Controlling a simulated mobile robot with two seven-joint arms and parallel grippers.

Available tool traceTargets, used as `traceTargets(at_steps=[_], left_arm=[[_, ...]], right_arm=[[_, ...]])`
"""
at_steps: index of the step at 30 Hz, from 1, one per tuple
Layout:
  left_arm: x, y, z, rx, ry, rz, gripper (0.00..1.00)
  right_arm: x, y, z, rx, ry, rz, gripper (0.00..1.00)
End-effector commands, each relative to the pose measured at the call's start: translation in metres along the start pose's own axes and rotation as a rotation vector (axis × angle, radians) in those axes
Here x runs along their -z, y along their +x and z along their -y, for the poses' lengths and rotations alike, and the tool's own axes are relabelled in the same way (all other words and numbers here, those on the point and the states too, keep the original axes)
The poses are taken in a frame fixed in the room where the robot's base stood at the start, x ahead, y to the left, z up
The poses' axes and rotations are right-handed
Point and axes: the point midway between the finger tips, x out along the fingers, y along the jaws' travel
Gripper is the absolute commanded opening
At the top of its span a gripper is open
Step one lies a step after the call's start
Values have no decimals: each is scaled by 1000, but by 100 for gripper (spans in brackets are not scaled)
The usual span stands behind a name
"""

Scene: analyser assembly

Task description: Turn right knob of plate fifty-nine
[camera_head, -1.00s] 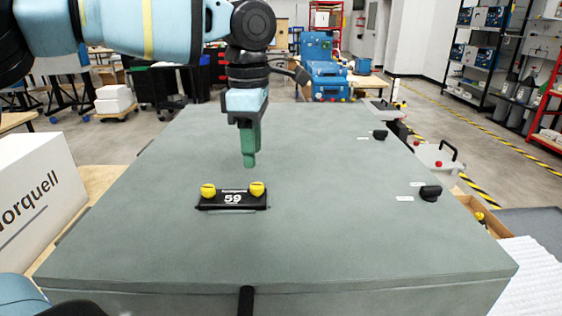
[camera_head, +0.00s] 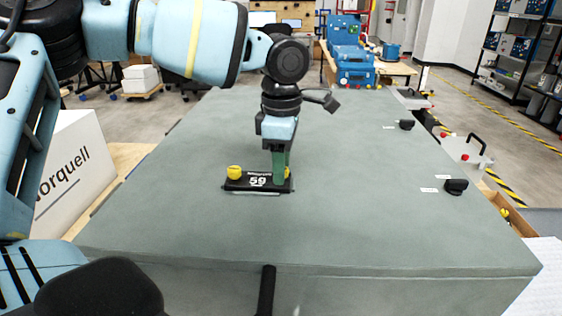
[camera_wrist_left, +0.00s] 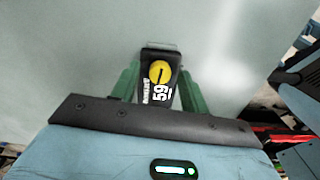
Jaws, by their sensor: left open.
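Plate fifty-nine (camera_head: 245,185) is a small black plate marked 59 on the grey top of a large box. Its left yellow knob (camera_head: 234,172) is in plain sight; its right knob is mostly hidden behind my left gripper (camera_head: 279,180). My left gripper points down with its green fingers at the plate's right end. In the left wrist view, the right yellow knob (camera_wrist_left: 160,73), with a dark slot line, sits between the open green fingers (camera_wrist_left: 160,83), with a gap on each side. The plate's other knob is hidden there. My right gripper is not in view.
The grey box top (camera_head: 350,220) is wide and mostly clear. Two black knobs stand on its right side, a nearer one (camera_head: 456,186) and a farther one (camera_head: 406,125). A white carton (camera_head: 75,165) stands at the left.

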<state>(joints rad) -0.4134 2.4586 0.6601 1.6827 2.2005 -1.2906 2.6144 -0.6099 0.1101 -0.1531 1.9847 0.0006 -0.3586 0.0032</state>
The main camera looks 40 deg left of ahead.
Motion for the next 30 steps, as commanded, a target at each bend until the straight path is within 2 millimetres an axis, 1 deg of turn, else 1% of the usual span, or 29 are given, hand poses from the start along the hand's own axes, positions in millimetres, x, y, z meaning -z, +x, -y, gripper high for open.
traceTargets(at_steps=[3, 9, 18, 19, 20, 25, 30], left_arm=[[0, 3, 0, 1, 0, 0, 45], [0, 3, 0, 1, 0, 0, 45], [0, 3, 0, 0, 0, 1, 6], [0, 3, 0, 0, 0, 1, 2], [0, 3, 0, 0, 0, 1, 0], [0, 3, 0, 0, 10, 1, 0], [0, 4, 0, 1, 59, 0, 0]], right_arm=[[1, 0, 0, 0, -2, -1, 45], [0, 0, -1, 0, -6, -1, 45], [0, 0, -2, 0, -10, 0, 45], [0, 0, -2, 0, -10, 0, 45], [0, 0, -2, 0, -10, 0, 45], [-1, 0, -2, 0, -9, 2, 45], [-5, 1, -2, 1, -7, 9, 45]])
